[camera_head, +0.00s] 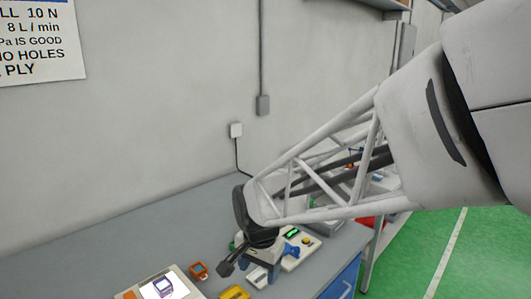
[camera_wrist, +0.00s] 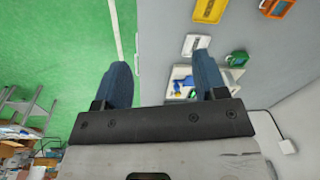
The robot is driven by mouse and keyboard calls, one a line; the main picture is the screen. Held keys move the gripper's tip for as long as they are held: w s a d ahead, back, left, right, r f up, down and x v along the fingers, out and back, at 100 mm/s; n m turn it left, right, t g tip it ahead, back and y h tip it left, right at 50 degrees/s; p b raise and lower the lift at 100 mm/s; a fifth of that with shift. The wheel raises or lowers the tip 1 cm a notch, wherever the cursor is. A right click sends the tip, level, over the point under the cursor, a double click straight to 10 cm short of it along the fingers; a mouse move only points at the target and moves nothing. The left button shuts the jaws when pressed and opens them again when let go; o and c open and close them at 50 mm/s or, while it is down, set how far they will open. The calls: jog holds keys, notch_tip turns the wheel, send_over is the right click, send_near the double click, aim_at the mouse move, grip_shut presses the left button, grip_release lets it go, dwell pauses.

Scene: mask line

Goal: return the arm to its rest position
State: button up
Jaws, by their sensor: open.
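My gripper (camera_wrist: 162,65) is open, with its two blue fingers wide apart and nothing between them in the wrist view. In the head view my arm reaches in from the right, and its dark wrist end hangs over the grey bench (camera_head: 130,240). The fingers are hard to make out there. In the wrist view the left finger shows against the green floor and the right finger partly covers a pale device (camera_wrist: 178,75) on the bench.
An orange item (camera_head: 198,270), a yellow item (camera_head: 235,292) and a white item (camera_head: 258,278) lie near the wrist. A screened device (camera_head: 163,289) is at lower left. Green floor (camera_head: 480,250) lies right.

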jog(key=s+d+r+n, duration=0.2)
jog(key=s+d+r, duration=0.1)
jog(key=s+d, duration=0.5)
jog(key=s+d+r+n+t, duration=0.1)
jog(key=s+d+r+n, duration=0.1)
jog(key=s+d, duration=0.6)
jog(key=d+n, duration=0.1)
jog(key=d, duration=0.3)
jog(key=shift+s+r+n+t+h, duration=0.3)
jog(key=shift+s+r, duration=0.1)
